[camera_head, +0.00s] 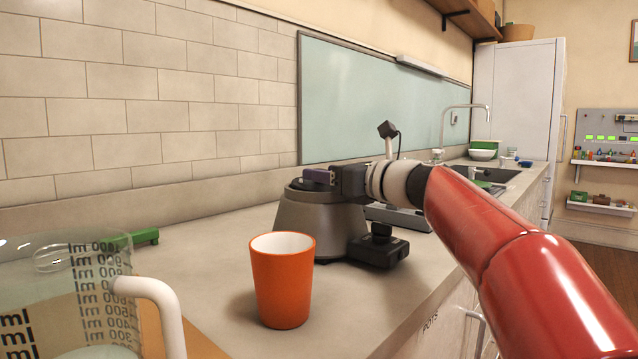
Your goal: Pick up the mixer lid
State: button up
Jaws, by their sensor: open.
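A grey mixer (300,222) with a dark rim stands on the counter, behind the orange cup. A dark, low top piece (299,185) shows at its upper left edge; it looks like the mixer lid, but I cannot tell for sure. My gripper (318,177) is open and sits directly over the mixer's top, reaching in from the right, with its fingers pointing left. The fingers and wrist hide much of the mixer's top. I cannot tell whether the fingertips touch the dark piece.
An orange cup (282,285) stands in front of the mixer. A clear measuring jug (70,300) with a white handle fills the lower left. A sink (490,174) with a tap is further back. The counter left of the mixer is clear.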

jog(key=c, duration=1)
jog(key=shift+c, duration=0.7)
jog(key=shift+r, duration=0.1)
